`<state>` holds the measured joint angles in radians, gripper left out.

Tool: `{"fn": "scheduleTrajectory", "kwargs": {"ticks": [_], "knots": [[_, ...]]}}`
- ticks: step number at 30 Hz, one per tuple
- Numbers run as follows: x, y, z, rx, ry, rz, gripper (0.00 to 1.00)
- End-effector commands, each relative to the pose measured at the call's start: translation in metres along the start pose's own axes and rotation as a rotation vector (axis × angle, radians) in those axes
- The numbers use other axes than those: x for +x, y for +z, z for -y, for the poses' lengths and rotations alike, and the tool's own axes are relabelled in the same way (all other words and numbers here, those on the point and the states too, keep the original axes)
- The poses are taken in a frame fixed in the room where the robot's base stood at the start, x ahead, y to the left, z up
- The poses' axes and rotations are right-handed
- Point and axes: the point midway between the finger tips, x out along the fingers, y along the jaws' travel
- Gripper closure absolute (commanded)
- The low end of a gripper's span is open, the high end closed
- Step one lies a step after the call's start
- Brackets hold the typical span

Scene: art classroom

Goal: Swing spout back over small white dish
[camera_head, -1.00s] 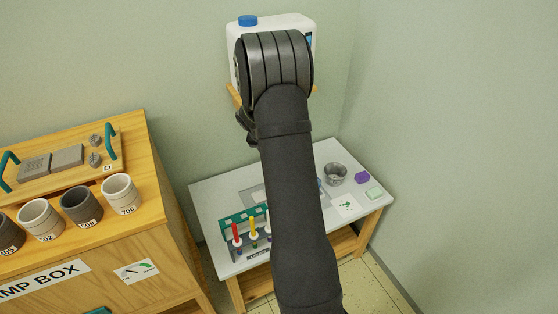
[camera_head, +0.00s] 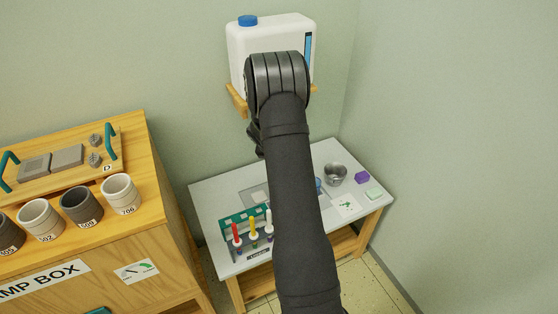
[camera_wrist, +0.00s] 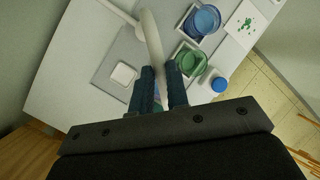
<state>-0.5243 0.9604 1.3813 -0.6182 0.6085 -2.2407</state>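The white spout (camera_wrist: 153,38) shows in the wrist view as a curved tube running down to my gripper (camera_wrist: 160,70). Its lower end lies between the two dark fingers, with little gap on either side. I cannot tell whether the fingers press on it. The small white dish (camera_wrist: 123,75) lies on a grey square, left of my fingers and apart from them. In the head view, my arm hides the spout, and the dish shows as a pale patch (camera_head: 259,195) left of my arm. The white jug (camera_head: 270,38) with a blue cap stands behind my arm.
Blue (camera_wrist: 202,20) and green (camera_wrist: 188,60) containers and a blue-capped bottle (camera_wrist: 213,84) stand close right of my fingers.

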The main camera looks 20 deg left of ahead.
Motion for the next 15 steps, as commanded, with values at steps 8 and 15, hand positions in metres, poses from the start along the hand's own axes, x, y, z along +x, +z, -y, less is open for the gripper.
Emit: {"fn": "scheduleTrajectory", "kwargs": {"ticks": [8, 15], "knots": [[-0.0002, -0.0001, -0.0002, 0.001, 0.000, 0.000, 1.00], [-0.0006, 0.0005, -0.0052, 0.048, -0.021, -0.011, 1.00]]}}
